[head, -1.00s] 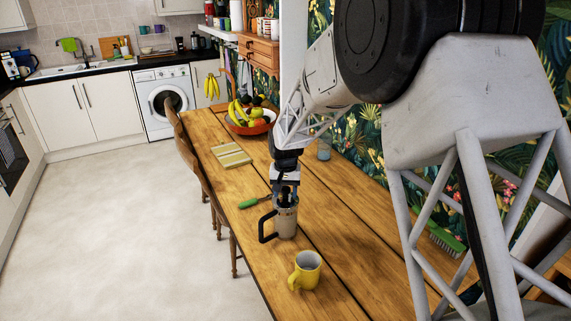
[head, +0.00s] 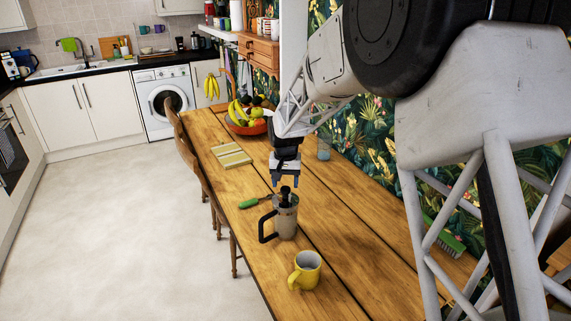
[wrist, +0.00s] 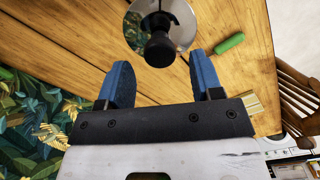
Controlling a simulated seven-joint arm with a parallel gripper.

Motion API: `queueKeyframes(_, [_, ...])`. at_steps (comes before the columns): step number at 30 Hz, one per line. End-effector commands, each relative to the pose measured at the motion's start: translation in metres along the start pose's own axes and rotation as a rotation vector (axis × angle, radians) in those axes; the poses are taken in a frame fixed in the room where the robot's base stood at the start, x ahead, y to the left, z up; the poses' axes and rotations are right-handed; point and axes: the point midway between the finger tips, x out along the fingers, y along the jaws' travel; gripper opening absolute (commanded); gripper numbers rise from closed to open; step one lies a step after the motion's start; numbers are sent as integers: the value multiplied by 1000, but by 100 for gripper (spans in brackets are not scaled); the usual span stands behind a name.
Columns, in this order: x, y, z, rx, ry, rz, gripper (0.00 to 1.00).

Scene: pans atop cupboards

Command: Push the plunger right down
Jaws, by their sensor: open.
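The steel coffee press (head: 285,218), with a black handle on its left, stands upright on the wooden table. Its black plunger knob (head: 285,190) shows close above the lid in the head view; how much rod is exposed I cannot tell. My gripper (head: 284,183) is open and empty, just above and behind the knob. In the wrist view the knob (wrist: 158,49) and shiny lid (wrist: 178,32) lie beyond the gap between the blue fingers (wrist: 160,78), apart from both.
A yellow mug (head: 306,270) stands nearer on the table (head: 335,245). A green-handled tool (head: 249,203) lies left of the press. A striped board (head: 231,155) and a fruit bowl (head: 247,128) are farther back. The patterned wall is to the right.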

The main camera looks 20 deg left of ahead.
Motion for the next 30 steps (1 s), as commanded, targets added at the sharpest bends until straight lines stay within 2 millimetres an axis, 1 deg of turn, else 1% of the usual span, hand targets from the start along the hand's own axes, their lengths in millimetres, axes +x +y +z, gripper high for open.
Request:
queueKeyframes(3, [-9, 0, 0, 0, 0, 0, 60])
queueKeyframes(9, [-20, 0, 0, 0, 1, 0, 60])
queueKeyframes(25, [-21, 1, 0, 0, 0, 0, 60])
queueKeyframes(30, [-28, 9, 5, 5, 4, -1, 60])
